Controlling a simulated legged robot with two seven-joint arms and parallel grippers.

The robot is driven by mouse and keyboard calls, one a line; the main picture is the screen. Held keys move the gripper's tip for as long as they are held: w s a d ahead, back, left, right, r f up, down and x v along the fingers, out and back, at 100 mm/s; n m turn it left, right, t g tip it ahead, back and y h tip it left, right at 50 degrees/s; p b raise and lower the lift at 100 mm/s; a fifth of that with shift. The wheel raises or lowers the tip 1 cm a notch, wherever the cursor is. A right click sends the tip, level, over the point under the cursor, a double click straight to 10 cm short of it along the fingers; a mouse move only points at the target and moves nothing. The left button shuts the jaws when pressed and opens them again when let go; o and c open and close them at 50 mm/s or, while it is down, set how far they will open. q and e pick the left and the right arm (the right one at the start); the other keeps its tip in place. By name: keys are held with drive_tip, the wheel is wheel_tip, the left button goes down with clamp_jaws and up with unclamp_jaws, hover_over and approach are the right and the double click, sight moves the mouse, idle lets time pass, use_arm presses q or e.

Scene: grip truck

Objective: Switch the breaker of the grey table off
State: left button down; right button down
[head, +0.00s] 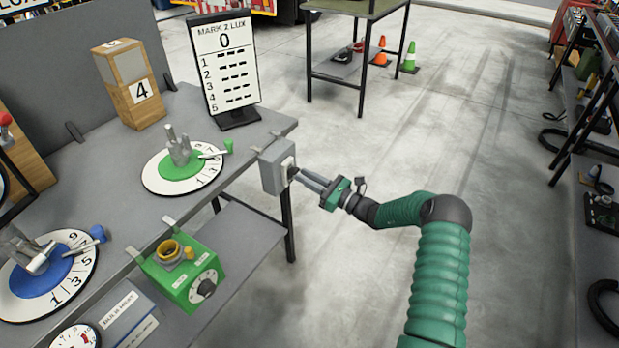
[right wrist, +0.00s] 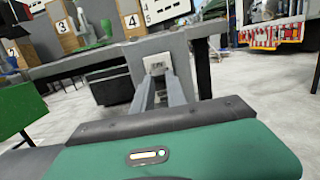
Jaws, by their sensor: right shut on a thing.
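The breaker is a grey box (head: 276,168) fixed to the right edge of the grey table (head: 240,186). Its light front plate faces right in the head view. In the right wrist view the breaker (right wrist: 157,63) is straight ahead, between and beyond the finger tips. My right gripper (head: 299,177) is at the breaker's front, shut on a small part there, seemingly its lever. The fingers hide most of that part, so its position cannot be told. My left gripper is not in view.
A green box with a knob (head: 185,275) hangs on the table's front edge. A green dial (head: 180,165), a blue dial (head: 45,275) and a Mark 2 Lux board (head: 225,70) stand on the table. The floor (head: 350,150) around my right arm is clear.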

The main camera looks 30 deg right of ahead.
drive_tip(key=shift+w+a+r, duration=0.25)
drive_tip(key=shift+w+r, duration=0.25)
drive_tip(key=shift+r, duration=0.2)
drive_tip(key=c, duration=1.5)
unclamp_jaws()
drive_tip(key=shift+c, duration=0.2)
drive_tip(key=shift+o, duration=1.2)
drive_tip(key=shift+s+d+f, duration=0.15)
drive_tip(key=shift+s+f, duration=0.05)
drive_tip(key=shift+f, duration=0.2)
drive_tip(key=shift+o, duration=0.9)
drive_tip(key=shift+f, duration=0.1)
use_arm(q)
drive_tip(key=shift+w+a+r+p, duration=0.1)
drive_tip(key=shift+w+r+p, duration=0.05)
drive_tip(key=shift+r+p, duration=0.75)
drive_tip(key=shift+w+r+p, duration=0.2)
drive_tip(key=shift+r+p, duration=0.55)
drive_tip(key=shift+p, duration=0.15)
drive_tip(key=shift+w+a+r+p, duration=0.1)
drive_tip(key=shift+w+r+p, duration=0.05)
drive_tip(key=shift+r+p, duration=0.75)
use_arm(e)
drive_tip(key=r+v, duration=0.1)
drive_tip(key=v, duration=1.8)
drive_tip(key=shift+r, duration=0.35)
drive_tip(key=shift+d, duration=0.1)
drive_tip(key=shift+s, duration=0.15)
